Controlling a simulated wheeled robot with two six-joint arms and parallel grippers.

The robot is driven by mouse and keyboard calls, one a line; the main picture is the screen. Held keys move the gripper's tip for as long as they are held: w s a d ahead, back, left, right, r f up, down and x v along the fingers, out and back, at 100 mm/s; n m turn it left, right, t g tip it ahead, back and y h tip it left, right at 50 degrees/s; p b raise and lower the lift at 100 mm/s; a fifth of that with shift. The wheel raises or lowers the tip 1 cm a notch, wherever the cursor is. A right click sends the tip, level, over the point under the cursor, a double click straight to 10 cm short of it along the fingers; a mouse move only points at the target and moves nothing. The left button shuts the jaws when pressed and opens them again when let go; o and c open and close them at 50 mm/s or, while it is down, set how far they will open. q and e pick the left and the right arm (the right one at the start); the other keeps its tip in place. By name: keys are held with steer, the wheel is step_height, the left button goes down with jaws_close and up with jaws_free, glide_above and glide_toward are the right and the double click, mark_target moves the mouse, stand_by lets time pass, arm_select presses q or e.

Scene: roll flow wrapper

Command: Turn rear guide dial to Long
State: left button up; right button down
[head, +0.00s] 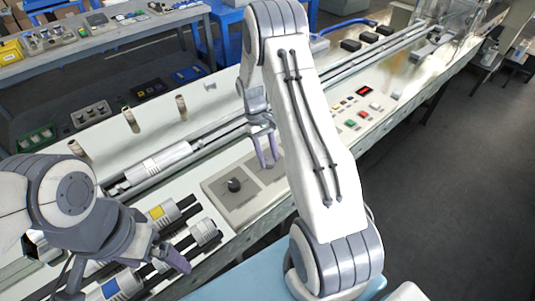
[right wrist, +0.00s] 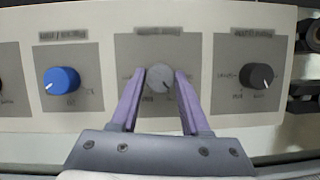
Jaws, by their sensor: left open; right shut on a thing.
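In the right wrist view, a grey dial (right wrist: 160,80) stands on a dark square plate between the two purple fingers of my right gripper (right wrist: 160,73). The fingers are shut on it from both sides. A thin pointer line and small print show by the dial, too blurred to read. A blue dial (right wrist: 61,80) is on the left and a black dial (right wrist: 259,76) on the right. In the head view, my right gripper (head: 269,164) points down at the panel, and its dial is hidden. My left gripper (head: 172,262) is open at the lower left, holding nothing.
In the head view, the black dial (head: 234,185) sits on the panel left of my right gripper. Film rolls (head: 158,163) lie on shafts to the left. Red and green buttons (head: 351,124) are to the right. A parts bench (head: 90,45) stands behind.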

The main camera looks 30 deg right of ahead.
steer(key=shift+m+y, duration=0.3)
steer(key=shift+m, duration=0.5)
steer(key=shift+c, duration=1.9)
jaws_free()
steer(key=b+v, duration=0.1)
steer(key=v, duration=0.9)
steer(key=shift+r, duration=0.3)
steer(key=shift+d, duration=0.15)
